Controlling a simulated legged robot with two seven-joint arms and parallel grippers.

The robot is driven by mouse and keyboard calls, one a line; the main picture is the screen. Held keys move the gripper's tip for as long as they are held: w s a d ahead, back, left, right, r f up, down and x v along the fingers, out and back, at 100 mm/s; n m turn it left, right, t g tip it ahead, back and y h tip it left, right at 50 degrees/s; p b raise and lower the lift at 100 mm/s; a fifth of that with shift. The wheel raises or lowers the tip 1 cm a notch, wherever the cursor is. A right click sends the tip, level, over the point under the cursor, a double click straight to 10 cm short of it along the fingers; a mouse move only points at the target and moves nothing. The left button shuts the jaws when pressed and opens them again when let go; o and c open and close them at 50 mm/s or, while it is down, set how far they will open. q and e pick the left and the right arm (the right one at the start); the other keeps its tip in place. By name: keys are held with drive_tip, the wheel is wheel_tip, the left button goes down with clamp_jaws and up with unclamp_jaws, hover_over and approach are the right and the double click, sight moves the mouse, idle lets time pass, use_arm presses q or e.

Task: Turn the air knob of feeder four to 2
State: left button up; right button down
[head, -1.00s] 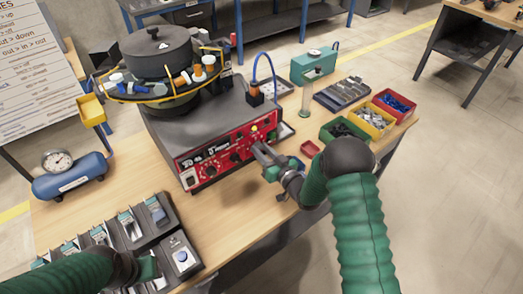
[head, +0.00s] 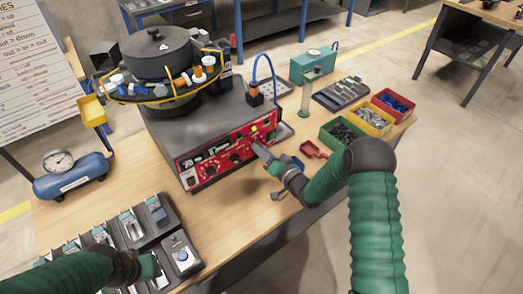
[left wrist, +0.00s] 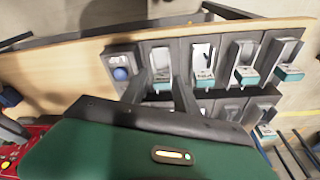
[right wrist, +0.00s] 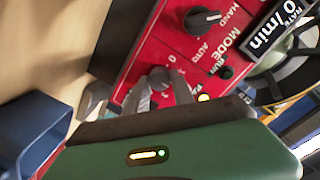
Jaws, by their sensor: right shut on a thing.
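The feeder (head: 200,110) has a dark bowl on top and a red control panel (head: 205,168) at its front. My right gripper (head: 260,150) is at the panel's right part. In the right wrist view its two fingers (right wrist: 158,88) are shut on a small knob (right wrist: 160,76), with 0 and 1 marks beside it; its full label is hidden. A black MODE knob (right wrist: 203,20) with HAND and AUTO marks is apart from the fingers. My left gripper (head: 148,268) is low over the rack of small devices, its fingers (left wrist: 162,92) apart, seemingly empty.
The device rack (head: 188,238) stands at the front left, beside a blue air tank (head: 70,180). A red scoop (head: 313,150) and a blue container (right wrist: 35,120) are close to my right gripper. Parts bins (head: 372,120) stand farther right. Bare tabletop lies before the panel.

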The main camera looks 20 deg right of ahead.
drive_tip(key=shift+s+f, duration=0.15)
drive_tip(key=shift+f, duration=0.2)
drive_tip(key=c, duration=1.4)
unclamp_jaws()
drive_tip(key=shift+o, duration=1.4)
use_arm(q)
drive_tip(key=shift+d, duration=0.1)
use_arm(e)
drive_tip(key=shift+o, duration=0.2)
drive_tip(key=shift+d+r, duration=0.1)
drive_tip(key=shift+r, duration=0.05)
use_arm(q)
drive_tip(key=shift+f, duration=0.15)
use_arm(e)
drive_tip(key=v, duration=1.6)
drive_tip(key=shift+s+d, duration=0.2)
drive_tip(key=shift+s, duration=0.05)
